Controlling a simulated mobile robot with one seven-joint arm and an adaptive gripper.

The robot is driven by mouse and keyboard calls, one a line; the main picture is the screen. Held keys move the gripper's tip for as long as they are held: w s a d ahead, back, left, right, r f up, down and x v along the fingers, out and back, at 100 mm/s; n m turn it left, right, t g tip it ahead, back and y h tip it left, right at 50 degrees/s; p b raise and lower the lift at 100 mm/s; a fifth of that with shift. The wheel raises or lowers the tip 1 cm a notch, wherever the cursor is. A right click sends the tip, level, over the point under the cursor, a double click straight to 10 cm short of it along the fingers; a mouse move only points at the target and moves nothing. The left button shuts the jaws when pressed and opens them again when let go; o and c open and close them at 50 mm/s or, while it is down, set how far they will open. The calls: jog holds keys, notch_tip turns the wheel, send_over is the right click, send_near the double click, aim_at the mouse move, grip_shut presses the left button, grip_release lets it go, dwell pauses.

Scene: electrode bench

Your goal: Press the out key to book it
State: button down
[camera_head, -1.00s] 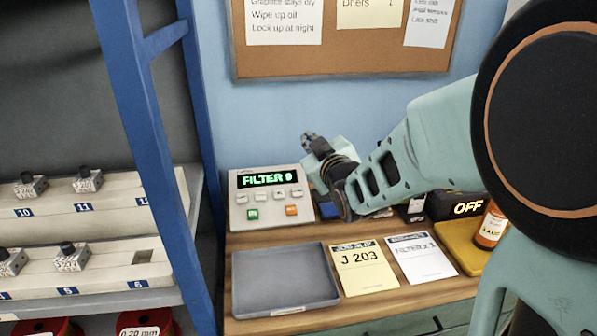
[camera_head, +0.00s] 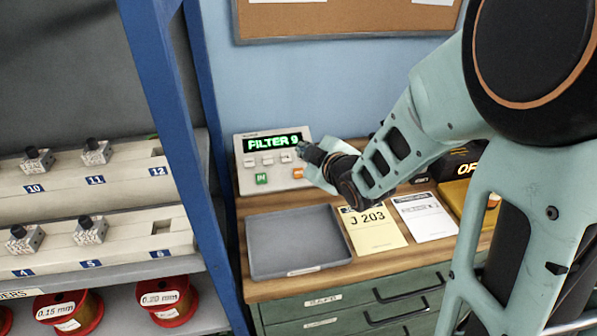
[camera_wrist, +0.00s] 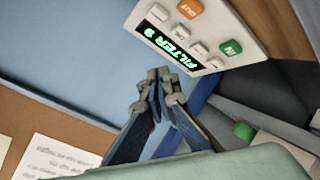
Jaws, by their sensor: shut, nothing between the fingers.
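The grey console (camera_head: 244,187) stands at the back of the bench, its display (camera_head: 272,143) reading "FILTER 9". In the wrist view the orange key (camera_wrist: 190,8), marked OUT, is near the top edge and the green key (camera_wrist: 232,47) is lower right. My gripper (camera_head: 302,149) is shut and empty, at the console's right side. Its fingertips (camera_wrist: 160,82) look apart from the orange key in the wrist view.
A grey tray (camera_head: 252,262), a yellow J 203 card (camera_head: 375,232) and a white card (camera_head: 424,217) lie in front on the bench. A blue post (camera_head: 165,110) and a rack of electrode holders (camera_head: 70,185) stand left. A cork board (camera_head: 345,20) hangs behind.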

jog(key=f+b, duration=0.1)
jog(key=f, duration=0.1)
jog(key=w+f+b, duration=0.1)
jog(key=f+b, duration=0.1)
jog(key=w+f+b, duration=0.1)
jog(key=f, duration=0.1)
jog(key=shift+w+a+f, duration=0.2)
jog(key=shift+a+f, duration=0.1)
jog(key=shift+a, duration=0.05)
jog(key=shift+w+a+f+b, duration=0.1)
jog(key=shift+w+f+b, duration=0.3)
jog(key=shift+f+b, duration=0.55)
jog(key=shift+r, duration=0.15)
dwell(0.4)
jog(key=shift+w+f+b, duration=0.15)
jog(key=shift+f+b, duration=0.2)
jog(key=shift+b, duration=0.5)
jog(key=shift+w+a+f+b, duration=0.1)
jog(key=shift+w+f+b, duration=0.05)
jog(key=shift+f+b, duration=0.35)
jog(key=shift+r, duration=0.15)
dwell(0.5)
jog(key=shift+s+r+p, duration=0.3)
jog(key=shift+r, duration=0.45)
